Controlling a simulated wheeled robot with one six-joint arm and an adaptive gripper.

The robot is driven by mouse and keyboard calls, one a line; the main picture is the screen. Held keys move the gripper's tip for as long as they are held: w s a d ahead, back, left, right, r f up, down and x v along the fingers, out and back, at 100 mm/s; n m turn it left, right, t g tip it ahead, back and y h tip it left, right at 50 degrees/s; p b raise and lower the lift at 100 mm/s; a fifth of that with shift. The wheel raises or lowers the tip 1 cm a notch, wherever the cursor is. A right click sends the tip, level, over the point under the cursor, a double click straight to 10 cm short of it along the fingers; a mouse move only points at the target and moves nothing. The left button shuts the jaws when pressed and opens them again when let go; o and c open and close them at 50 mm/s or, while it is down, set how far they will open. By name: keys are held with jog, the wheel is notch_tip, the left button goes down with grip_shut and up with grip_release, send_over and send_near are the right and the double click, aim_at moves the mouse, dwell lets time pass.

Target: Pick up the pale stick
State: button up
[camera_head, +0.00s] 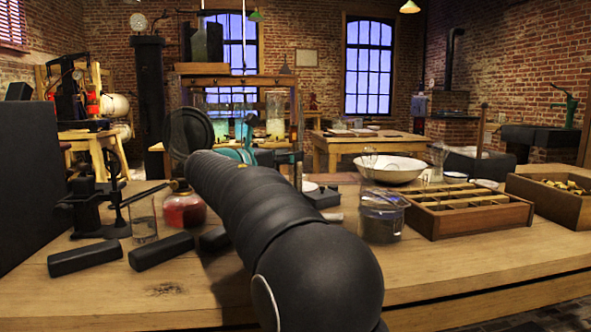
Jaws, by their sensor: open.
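My dark arm reaches from the bottom middle over the table toward the back left. It covers much of the table's middle. My gripper is hidden behind the arm, so its fingers and anything near them do not show.
The wooden table (445,265) holds black blocks (85,257), a glass beaker (144,225), a red flask (184,208), a glass jar (381,222), a divided wooden tray (470,219), a white bowl (392,172) and a wooden box (545,203). The front right is clear.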

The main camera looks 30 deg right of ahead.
jog(key=x, duration=0.3)
grip_shut()
dwell(0.3)
